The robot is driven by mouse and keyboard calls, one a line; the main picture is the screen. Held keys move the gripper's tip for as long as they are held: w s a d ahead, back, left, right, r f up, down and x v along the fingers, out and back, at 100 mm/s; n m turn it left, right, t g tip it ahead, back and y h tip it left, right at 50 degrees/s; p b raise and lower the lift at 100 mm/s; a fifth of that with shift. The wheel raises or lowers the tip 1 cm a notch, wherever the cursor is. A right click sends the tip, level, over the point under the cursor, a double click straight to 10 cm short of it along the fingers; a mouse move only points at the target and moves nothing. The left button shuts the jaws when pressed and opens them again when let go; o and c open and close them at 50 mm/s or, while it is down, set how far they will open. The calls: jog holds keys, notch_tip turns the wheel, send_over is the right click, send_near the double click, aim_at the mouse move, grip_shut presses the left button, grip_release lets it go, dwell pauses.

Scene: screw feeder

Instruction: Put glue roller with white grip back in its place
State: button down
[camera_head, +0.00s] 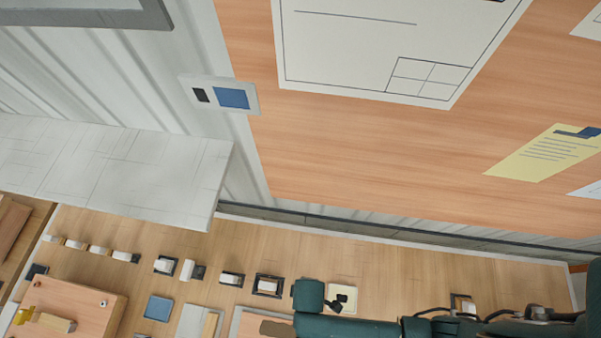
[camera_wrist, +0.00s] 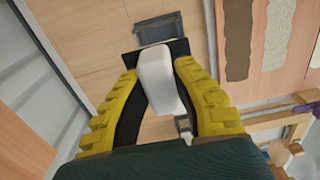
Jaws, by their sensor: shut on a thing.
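In the wrist view my gripper (camera_wrist: 160,80) has two ribbed yellow fingers with dark inner pads. They are shut on the glue roller with white grip (camera_wrist: 157,84), whose white block-like grip lies between them. A dark flat part shows around the far end of the grip; I cannot tell if it belongs to the roller or to a holder. A dark grey rectangular piece (camera_wrist: 158,28) lies on the wooden surface just beyond it. In the head view my dark green arm crosses the bottom right, and the gripper's fingers and the held roller cannot be made out.
The wooden table carries a row of small white-and-dark pieces, one in a dark frame (camera_head: 268,286). A blue square (camera_head: 158,308) and a wooden box (camera_head: 75,294) lie at the left. Sample panels (camera_wrist: 240,40) lie right in the wrist view. A grey shelf (camera_head: 115,170) overhangs the left.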

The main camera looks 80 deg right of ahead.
jog(key=shift+r+p, duration=0.15)
jog(key=shift+p, duration=0.15)
jog(key=shift+f+b, duration=1.4)
jog(key=shift+f, duration=0.9)
jog(key=shift+f+p, duration=0.1)
jog(key=shift+p, duration=0.35)
jog(key=shift+f, duration=0.1)
jog(key=shift+f+b, duration=1.05)
jog(key=shift+f, duration=0.3)
jog(key=shift+f, duration=0.1)
jog(key=shift+f+b, duration=0.45)
jog(key=shift+f, duration=0.2)
jog(key=shift+f+b, duration=0.4)
jog(key=shift+f, duration=0.15)
